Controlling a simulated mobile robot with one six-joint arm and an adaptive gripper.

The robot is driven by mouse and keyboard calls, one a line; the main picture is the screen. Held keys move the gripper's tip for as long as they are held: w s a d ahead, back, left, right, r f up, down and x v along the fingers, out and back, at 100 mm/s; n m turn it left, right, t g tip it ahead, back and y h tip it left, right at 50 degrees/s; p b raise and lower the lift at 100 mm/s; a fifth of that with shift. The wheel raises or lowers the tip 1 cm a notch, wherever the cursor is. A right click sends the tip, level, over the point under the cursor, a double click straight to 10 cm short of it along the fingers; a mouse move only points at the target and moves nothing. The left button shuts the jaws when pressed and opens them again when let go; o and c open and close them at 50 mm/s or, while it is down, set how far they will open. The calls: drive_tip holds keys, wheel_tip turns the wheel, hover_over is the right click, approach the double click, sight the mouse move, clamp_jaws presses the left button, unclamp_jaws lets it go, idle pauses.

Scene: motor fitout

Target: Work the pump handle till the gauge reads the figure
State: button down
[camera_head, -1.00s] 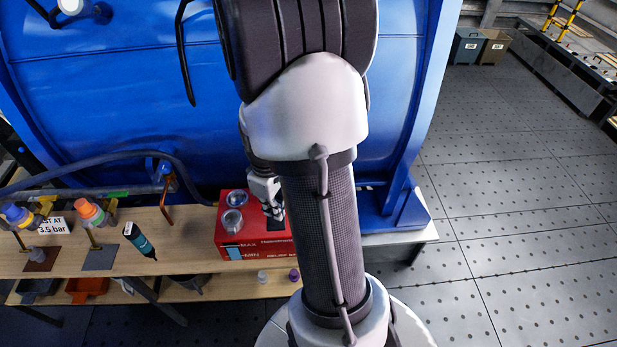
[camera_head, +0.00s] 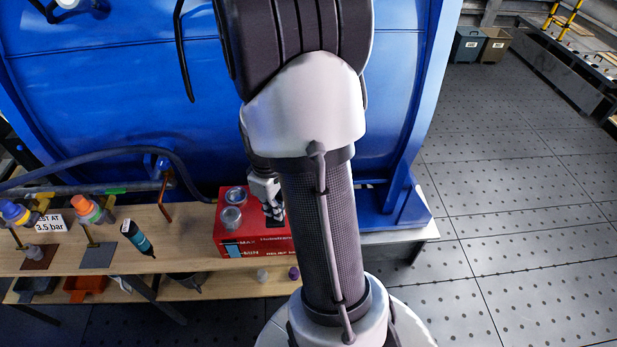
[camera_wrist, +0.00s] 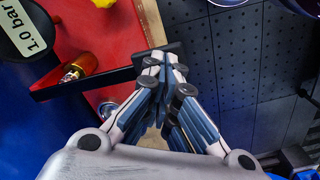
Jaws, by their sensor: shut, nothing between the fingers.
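The pump is a red box (camera_head: 262,243) on the bench beside the blue tank. In the wrist view its red top (camera_wrist: 105,30) is at the upper left. The black pump handle (camera_wrist: 95,80) runs across it to a flat end by my fingertips. My gripper (camera_wrist: 166,62) is shut and empty at that end; I cannot tell whether it touches. It also shows in the head view (camera_head: 274,212), partly behind my arm. A round readout (camera_wrist: 32,30) at the wrist view's upper left shows "1.0 bar". A white sign (camera_head: 49,223) reads 3.5 bar, its first word partly hidden.
The blue tank (camera_head: 110,80) stands behind the wooden bench (camera_head: 185,235). A dark hose (camera_head: 110,157) crosses at the left. A teal marker-like tool (camera_head: 137,238) and capped items stand left of the pump. Open floor (camera_head: 510,220) lies at the right.

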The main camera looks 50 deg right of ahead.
wheel_tip(320, 180, down, 6)
drive_tip(key=b, duration=0.4)
wheel_tip(320, 180, up, 8)
drive_tip(key=p, duration=0.6)
drive_tip(key=shift+s+a+p, duration=0.1)
drive_tip(key=shift+p, duration=0.2)
idle(0.5)
drive_tip(key=shift+r+p, duration=0.1)
drive_tip(key=shift+p, duration=0.2)
idle(1.4)
idle(0.9)
wheel_tip(320, 180, down, 9)
drive_tip(key=b, duration=0.7)
wheel_tip(320, 180, up, 9)
drive_tip(key=p, duration=0.7)
